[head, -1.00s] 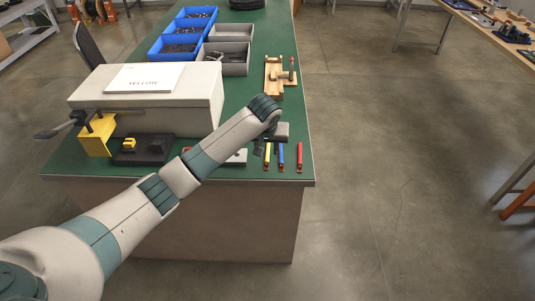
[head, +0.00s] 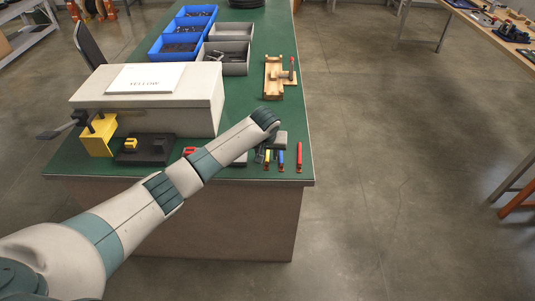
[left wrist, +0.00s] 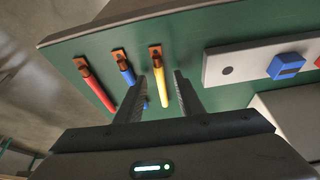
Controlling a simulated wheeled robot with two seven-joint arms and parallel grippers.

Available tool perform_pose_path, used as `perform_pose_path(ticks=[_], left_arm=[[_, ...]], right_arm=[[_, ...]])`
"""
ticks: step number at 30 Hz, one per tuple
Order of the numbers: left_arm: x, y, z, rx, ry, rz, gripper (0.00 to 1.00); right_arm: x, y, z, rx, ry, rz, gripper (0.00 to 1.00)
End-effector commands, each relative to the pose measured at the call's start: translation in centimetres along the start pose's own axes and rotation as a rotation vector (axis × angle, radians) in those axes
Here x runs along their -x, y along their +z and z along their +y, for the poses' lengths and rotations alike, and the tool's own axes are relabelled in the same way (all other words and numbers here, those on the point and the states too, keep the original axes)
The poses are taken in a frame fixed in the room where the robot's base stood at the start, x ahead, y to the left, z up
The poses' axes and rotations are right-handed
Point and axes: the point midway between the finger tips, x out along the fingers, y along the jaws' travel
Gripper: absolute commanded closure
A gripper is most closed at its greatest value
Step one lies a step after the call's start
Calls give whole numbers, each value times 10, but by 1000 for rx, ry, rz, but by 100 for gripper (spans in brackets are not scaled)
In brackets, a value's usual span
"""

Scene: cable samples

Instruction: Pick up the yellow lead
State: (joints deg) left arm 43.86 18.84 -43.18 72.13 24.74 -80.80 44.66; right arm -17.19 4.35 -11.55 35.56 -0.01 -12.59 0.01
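The yellow lead (left wrist: 160,84) lies on the green bench top (head: 225,100) near its front edge, with a brown end piece. In the head view its lower part (head: 267,157) shows beside my gripper. My left gripper (left wrist: 162,76) is open, and in the left wrist view the yellow lead appears between its two fingers. I cannot tell whether they touch it. The blue lead (left wrist: 124,68) lies beside it, partly behind one finger; it also shows in the head view (head: 281,158). The red lead (left wrist: 95,85) lies farther out. My right gripper is not in view.
A pale box (head: 150,105) with a white card on top stands left of my forearm. A black block with a yellow part (head: 145,150) and a yellow stand (head: 98,138) sit nearby. A wooden clamp fixture (head: 274,78) stands farther back, with blue and grey bins beyond.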

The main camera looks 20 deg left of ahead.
Motion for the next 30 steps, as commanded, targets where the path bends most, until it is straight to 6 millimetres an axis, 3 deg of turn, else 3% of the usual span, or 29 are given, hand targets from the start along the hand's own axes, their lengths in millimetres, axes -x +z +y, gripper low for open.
perform_pose_path(ticks=[17,22,30], left_arm=[[-6,0,0,0,0,1,66],[-6,0,0,0,0,1,100],[-6,0,0,0,0,1,100]], right_arm=[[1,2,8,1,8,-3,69],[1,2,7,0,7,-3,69],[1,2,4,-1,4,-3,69]])
